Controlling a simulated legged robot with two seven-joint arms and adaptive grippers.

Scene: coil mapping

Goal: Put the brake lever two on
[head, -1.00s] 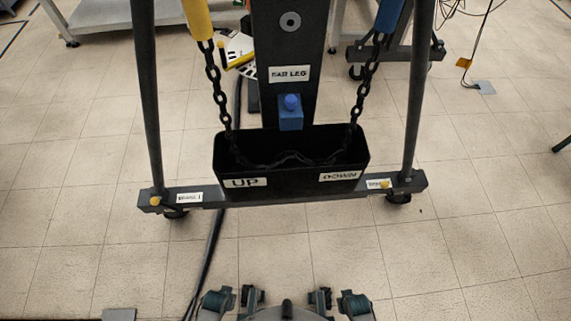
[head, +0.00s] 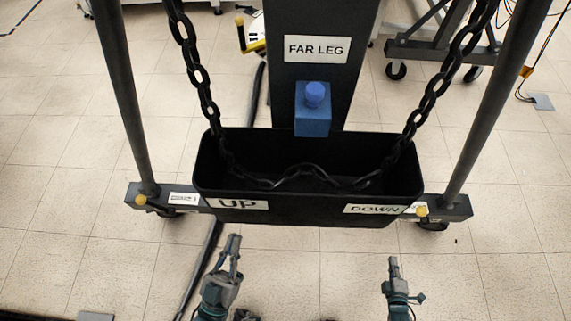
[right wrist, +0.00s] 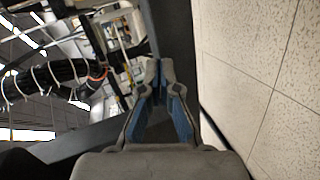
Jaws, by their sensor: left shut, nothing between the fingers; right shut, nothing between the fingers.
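Two yellow-knobbed brake levers sit on the dark base beam, the left lever (head: 141,200) and the right lever (head: 422,212), each beside a small white label. The label print is too small to read surely, so I cannot tell which lever is two. My left gripper (head: 233,244) is shut and empty, below the bin's front in the head view. My right gripper (head: 393,264) is shut and empty, below and a little left of the right lever and apart from it. Its fingers (right wrist: 153,72) meet in the right wrist view, with no lever recognisable there.
A black bin (head: 300,212) marked UP and DOWN sits on the beam (head: 455,208), with a chain (head: 432,95) hanging into it. Slanted posts (head: 492,110) rise at both ends. A FAR LEG column (head: 318,90) bears a blue box (head: 312,122). Tiled floor lies clear in front.

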